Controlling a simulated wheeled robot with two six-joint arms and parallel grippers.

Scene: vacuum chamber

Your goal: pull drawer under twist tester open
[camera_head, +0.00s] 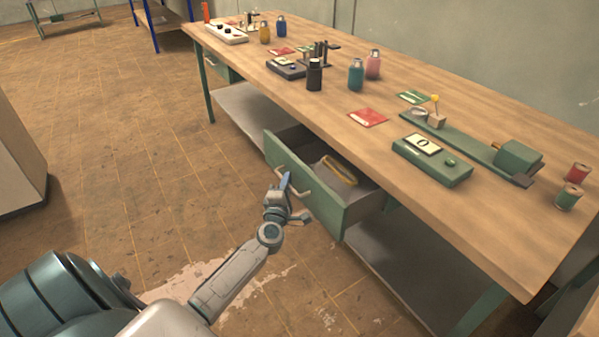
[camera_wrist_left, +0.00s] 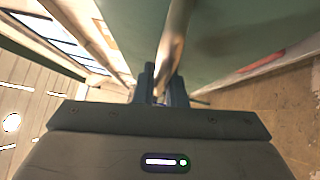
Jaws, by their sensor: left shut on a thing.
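The green drawer (camera_head: 328,209) under the bench stands pulled out, with its inside showing. A yellowish object (camera_head: 340,171) lies in it. Its pale bar handle (camera_head: 297,184) is on the front and shows close up in the left wrist view (camera_wrist_left: 176,42). My left gripper (camera_head: 284,183) is at the handle, its fingers (camera_wrist_left: 165,88) shut around the bar. A long green device with a clamp block (camera_head: 517,157), likely the twist tester, sits on the bench top to the right of the drawer. My right gripper is out of view.
The wooden bench (camera_head: 400,105) carries bottles, a dark instrument (camera_head: 287,68), a red card (camera_head: 367,118), a green display box (camera_head: 432,160) and thread spools. A lower grey shelf (camera_head: 250,110) runs below. The tiled floor (camera_head: 150,130) left of the drawer is clear.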

